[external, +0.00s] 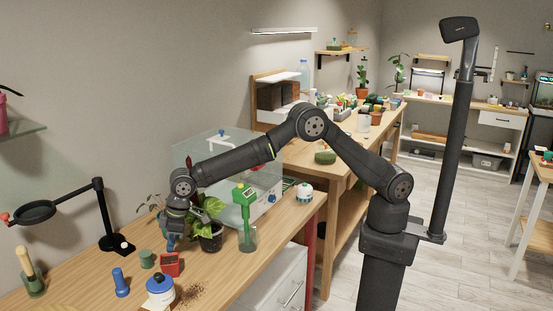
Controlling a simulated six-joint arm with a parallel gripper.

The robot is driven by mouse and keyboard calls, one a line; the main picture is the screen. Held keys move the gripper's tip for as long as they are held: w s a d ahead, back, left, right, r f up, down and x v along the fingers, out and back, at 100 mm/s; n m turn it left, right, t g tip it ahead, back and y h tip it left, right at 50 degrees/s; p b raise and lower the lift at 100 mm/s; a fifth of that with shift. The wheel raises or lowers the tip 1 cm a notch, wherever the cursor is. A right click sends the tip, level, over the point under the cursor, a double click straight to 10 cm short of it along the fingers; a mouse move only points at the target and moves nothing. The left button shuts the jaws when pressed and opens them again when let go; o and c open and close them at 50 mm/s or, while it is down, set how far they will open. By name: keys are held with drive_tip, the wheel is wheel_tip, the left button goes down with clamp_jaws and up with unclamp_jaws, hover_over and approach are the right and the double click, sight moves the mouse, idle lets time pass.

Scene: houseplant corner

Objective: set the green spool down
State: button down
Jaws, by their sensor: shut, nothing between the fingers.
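A small green cylinder (147,259), which looks like the green spool, stands upright on the wooden bench (75,290). My gripper (171,245) points down just to the right of and above it, apart from it as far as I can see. The gripper is shut and holds nothing. Its fingertips are small in this view and lie close to the potted plant.
A red box (172,265), a blue bottle (121,283) and a blue-lidded jar (160,290) stand nearby. A potted plant (211,238) and a green tool in a glass (245,222) are to the right. A black stand (108,215) rises behind. Loose soil (190,294) lies in front.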

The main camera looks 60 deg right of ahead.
drive_tip(key=v, duration=0.9)
drive_tip(key=x, duration=0.9)
drive_tip(key=shift+f, duration=0.3)
drive_tip(key=shift+w+a+f, duration=0.6)
drive_tip(key=shift+w+a, duration=0.05)
drive_tip(key=shift+a, duration=0.05)
drive_tip(key=shift+w+a, duration=0.9)
drive_tip(key=shift+a, duration=0.05)
drive_tip(key=shift+s+d+r, duration=0.15)
drive_tip(key=shift+s+d, duration=0.75)
drive_tip(key=shift+d, duration=0.1)
drive_tip(key=s+d, duration=0.3)
drive_tip(key=shift+s+d, duration=0.2)
drive_tip(key=shift+d, duration=0.05)
drive_tip(key=v, duration=1)
drive_tip(key=w+d+r+n, duration=0.1)
drive_tip(key=w+d+r, duration=0.4)
drive_tip(key=w+r, duration=0.1)
drive_tip(key=shift+w+d+t, duration=0.3)
drive_tip(key=shift+w, duration=0.6)
drive_tip(key=shift+s+a+f, duration=0.1)
drive_tip(key=shift+f, duration=0.05)
